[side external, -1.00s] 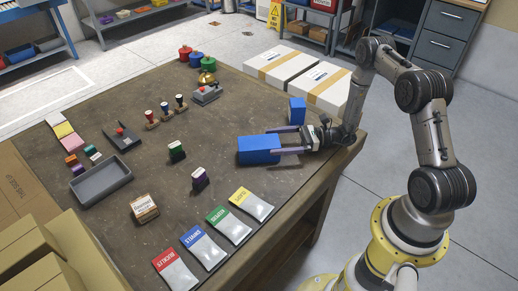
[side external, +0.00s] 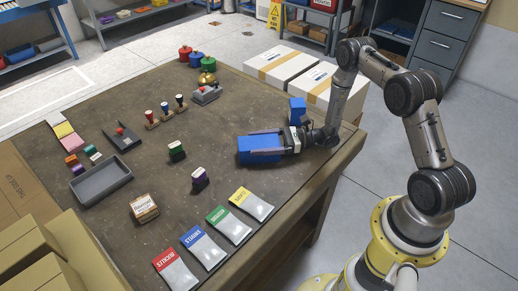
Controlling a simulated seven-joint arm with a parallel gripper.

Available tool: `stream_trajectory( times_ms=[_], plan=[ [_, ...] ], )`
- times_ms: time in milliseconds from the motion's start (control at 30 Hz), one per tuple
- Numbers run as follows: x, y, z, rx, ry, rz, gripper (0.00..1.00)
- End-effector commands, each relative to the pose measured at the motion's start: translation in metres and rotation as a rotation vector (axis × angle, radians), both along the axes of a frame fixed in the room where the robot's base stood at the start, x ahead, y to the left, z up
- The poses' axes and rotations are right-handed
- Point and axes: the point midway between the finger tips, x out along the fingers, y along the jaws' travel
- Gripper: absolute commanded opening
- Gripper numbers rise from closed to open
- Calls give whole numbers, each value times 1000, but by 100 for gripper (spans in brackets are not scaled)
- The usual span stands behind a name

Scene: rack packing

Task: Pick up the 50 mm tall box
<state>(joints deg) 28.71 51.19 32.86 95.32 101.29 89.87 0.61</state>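Two blue boxes are on the brown table near its right side. The wider blue box (side external: 248,158) lies low, and the smaller blue box (side external: 297,104) stands upright behind and to its right. I cannot tell from the picture which one is 50 mm tall. My gripper (side external: 262,143) reaches in from the right, low over the table. Its two fingers are spread apart, one along the far side of the wider box and one along its near side. Whether they touch the box is too small to tell. The wider box rests on the table.
Several stamps (side external: 177,151) stand to the left, near a grey tray (side external: 100,183). Colored packets (side external: 229,220) lie along the front edge. White cartons (side external: 283,66) stand behind the table's right edge. Bare table surrounds the wider box on its left and front.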

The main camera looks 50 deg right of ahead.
Motion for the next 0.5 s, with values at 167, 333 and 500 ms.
stream_trajectory(
  times_ms=[167, 333, 500],
  plan=[
    [0, 0, 0, 0, 0, 0, 24],
    [0, 0, 1, 1, -2, 0, 5],
    [0, 0, 1, 0, -3, 0, 5]
  ],
)
